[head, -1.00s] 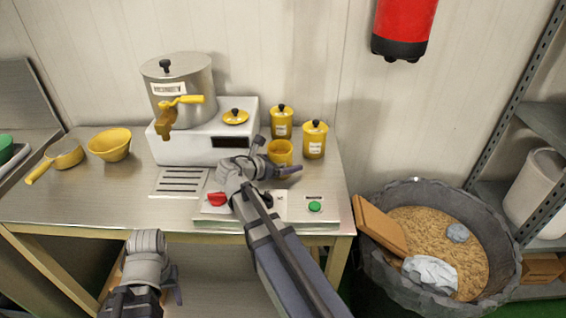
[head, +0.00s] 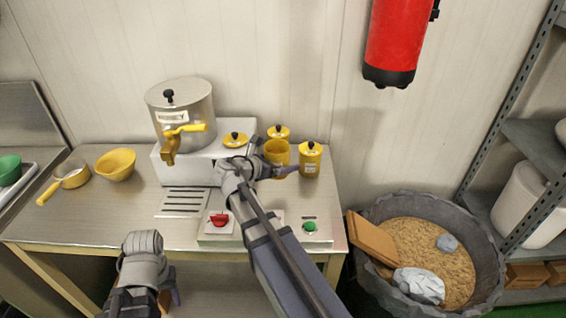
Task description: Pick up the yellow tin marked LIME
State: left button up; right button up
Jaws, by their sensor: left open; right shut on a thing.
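My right gripper (head: 271,166) is shut on an open yellow tin (head: 277,150) without a lid and holds it up in front of the other tins. The held tin's front is partly hidden by the gripper, and no label shows on it. A lidded yellow tin (head: 311,160) with a white label stands to its right. Another lidded yellow tin (head: 279,132) is mostly hidden behind it. The labels are too small to read, so I cannot tell which says LIME. My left gripper (head: 170,291) is open and empty, low in front of the table edge.
A steel kettle (head: 182,105) with a yellow tap stands on a white base (head: 185,168). A yellow lid (head: 235,140) lies on the base. A yellow bowl (head: 115,165) and yellow-handled pan (head: 70,175) are left. A control panel (head: 262,233) is in front; a bin (head: 375,212) stands right.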

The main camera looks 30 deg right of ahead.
notch_tip(320, 180, up, 10)
jog(key=p, duration=0.8)
jog(key=shift+f, duration=0.25)
